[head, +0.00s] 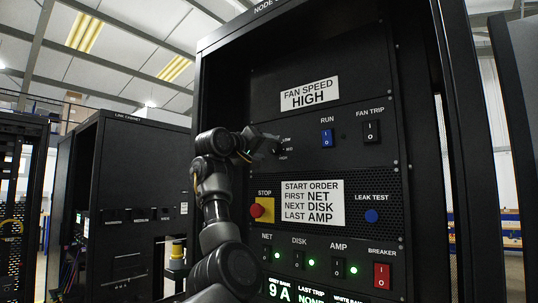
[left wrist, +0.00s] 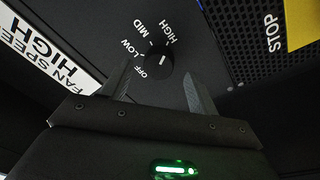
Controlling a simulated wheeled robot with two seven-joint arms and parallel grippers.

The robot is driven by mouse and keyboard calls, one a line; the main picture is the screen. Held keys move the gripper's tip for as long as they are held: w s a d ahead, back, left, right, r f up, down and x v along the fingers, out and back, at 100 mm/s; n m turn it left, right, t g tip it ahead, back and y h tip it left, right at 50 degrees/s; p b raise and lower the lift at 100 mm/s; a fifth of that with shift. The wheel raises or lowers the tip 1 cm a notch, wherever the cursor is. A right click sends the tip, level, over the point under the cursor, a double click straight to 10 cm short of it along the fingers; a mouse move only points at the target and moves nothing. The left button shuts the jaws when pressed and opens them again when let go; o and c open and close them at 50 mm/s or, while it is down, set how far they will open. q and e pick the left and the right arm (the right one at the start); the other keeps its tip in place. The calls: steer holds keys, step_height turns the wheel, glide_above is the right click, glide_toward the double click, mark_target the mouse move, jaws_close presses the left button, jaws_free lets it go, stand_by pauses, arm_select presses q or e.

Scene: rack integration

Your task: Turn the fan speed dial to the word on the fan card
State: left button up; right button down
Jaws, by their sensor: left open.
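The fan card (head: 309,104) is a white label on the black rack panel and reads "FAN SPEED HIGH". It also shows rotated at the left of the left wrist view (left wrist: 37,60). The fan speed dial (left wrist: 158,62) is a small black knob ringed by the words OFF, LOW, MID and HIGH. A short white mark shows on it, but I cannot tell surely which word it points to. My left gripper (left wrist: 157,70) is open, its fingers apart on either side of the dial. In the head view my left gripper (head: 272,143) is at the panel and mostly hides the dial.
A blue RUN switch (head: 327,138) and a black FAN TRIP switch (head: 371,131) sit right of the dial. Below are a red STOP button (head: 257,210) on a yellow plate, the start order card (head: 313,204) and a red BREAKER switch (head: 382,275).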

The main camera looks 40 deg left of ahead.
arm_select(q)
steer(key=s+b, duration=0.4)
steer(key=s, duration=0.4)
steer(key=shift+s+f, duration=0.15)
steer(key=shift+f, duration=0.25)
steer(key=shift+f, duration=0.1)
